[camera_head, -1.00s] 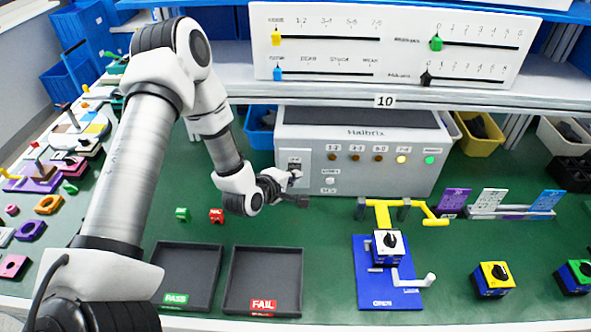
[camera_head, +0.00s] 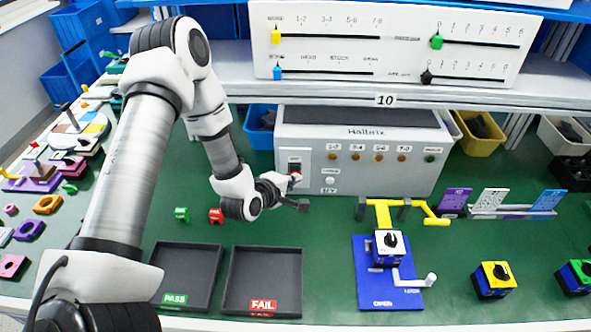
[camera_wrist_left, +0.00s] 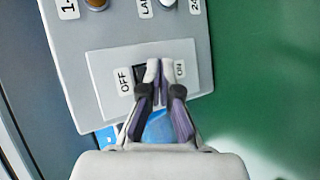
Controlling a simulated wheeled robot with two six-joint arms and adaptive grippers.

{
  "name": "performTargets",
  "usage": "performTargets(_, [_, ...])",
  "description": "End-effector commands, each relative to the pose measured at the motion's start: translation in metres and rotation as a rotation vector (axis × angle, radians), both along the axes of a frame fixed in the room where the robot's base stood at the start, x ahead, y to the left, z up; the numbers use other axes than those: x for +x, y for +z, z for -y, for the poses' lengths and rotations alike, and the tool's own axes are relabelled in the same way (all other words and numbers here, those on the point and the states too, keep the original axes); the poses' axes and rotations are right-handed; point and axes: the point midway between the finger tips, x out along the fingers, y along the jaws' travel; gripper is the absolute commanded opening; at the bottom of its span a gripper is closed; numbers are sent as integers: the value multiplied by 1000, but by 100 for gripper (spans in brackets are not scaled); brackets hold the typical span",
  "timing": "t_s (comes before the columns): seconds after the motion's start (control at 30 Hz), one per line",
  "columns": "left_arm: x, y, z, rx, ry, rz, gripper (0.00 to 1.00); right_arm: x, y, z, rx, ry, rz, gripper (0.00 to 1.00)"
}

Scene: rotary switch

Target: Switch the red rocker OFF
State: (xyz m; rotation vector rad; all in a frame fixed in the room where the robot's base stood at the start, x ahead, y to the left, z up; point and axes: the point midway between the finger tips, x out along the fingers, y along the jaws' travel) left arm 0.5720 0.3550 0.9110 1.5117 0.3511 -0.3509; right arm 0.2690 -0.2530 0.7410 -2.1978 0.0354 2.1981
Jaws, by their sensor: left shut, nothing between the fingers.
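The rocker switch (camera_head: 294,168) sits on a pale plate at the left end of the grey Halbrix box (camera_head: 365,182). Its dark part (camera_wrist_left: 140,74) shows in the left wrist view between the OFF and ON labels; its red is barely visible. My left gripper (camera_head: 296,177) is shut and empty, its fingertips at the plate just below the rocker in the head view. In the left wrist view the fingertips (camera_wrist_left: 159,68) cover part of the rocker, beside the dark part towards ON. I cannot tell whether they touch it. My right gripper is not in view.
The box's row of lamps (camera_head: 379,157) is unlit. A slider panel (camera_head: 390,40) stands on the shelf above. PASS (camera_head: 190,252) and FAIL (camera_head: 265,255) trays lie in front, with a blue fixture (camera_head: 365,290) to the right. Green table between box and trays is mostly clear.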

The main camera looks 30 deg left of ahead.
Motion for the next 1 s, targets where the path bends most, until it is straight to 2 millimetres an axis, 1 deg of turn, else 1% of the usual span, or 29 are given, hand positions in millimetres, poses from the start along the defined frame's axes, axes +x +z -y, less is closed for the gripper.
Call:
performTargets(0.17, [-2,-1,2,0,-1,-1,0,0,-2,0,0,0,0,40])
performTargets(0.67, [-41,-8,25,0,-1,-1,0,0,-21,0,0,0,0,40])
performTargets(1.0, [-42,-7,26,0,0,0,0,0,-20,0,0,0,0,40])
